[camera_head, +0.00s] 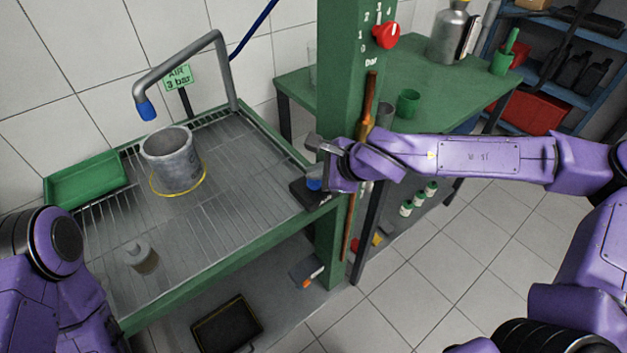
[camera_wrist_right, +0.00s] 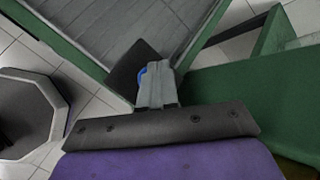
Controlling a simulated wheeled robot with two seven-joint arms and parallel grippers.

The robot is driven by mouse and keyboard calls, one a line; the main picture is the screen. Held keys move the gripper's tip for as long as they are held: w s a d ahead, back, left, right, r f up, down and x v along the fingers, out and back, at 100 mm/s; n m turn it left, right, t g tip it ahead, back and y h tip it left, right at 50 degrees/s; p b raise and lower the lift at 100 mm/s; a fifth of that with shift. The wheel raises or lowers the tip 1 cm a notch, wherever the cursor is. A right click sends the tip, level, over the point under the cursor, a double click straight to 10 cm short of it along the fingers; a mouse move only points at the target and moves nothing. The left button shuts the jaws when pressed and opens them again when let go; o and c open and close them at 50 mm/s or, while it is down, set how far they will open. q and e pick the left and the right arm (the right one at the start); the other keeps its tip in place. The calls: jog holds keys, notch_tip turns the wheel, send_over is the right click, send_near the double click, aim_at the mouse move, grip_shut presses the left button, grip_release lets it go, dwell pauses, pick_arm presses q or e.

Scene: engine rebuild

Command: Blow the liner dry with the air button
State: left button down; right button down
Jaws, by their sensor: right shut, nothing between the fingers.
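The liner (camera_head: 172,162) is a grey open-topped cylinder standing upright on the slatted bench, inside a yellow ring. The air pipe's blue nozzle (camera_head: 147,111) hangs above it, slightly to its left. The air button (camera_head: 314,184) is blue and sits on a dark box (camera_head: 302,194) at the bench's right edge. My right gripper (camera_head: 318,164) is shut and empty, right at the button. In the right wrist view the shut fingers (camera_wrist_right: 157,82) partly cover the button (camera_wrist_right: 143,73); whether they touch or press it I cannot tell. My left gripper is out of view.
A green post (camera_head: 342,90) with a red bar knob (camera_head: 385,35) rises just behind my right gripper. A green tray (camera_head: 87,179) and a small clear jar (camera_head: 139,256) stand on the bench. A green table (camera_head: 440,85) is at the back right.

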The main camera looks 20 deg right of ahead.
aim_at(317, 183)
jog(key=shift+f+b, duration=0.3)
jog(key=shift+f, duration=0.3)
dwell(0.8)
jog(key=shift+r+p, duration=1)
jog(key=shift+p, duration=0.15)
notch_tip(317, 183, up, 5)
jog(key=p, duration=0.5)
jog(key=shift+r+p, duration=0.1)
jog(key=shift+p, duration=0.2)
dwell(1.9)
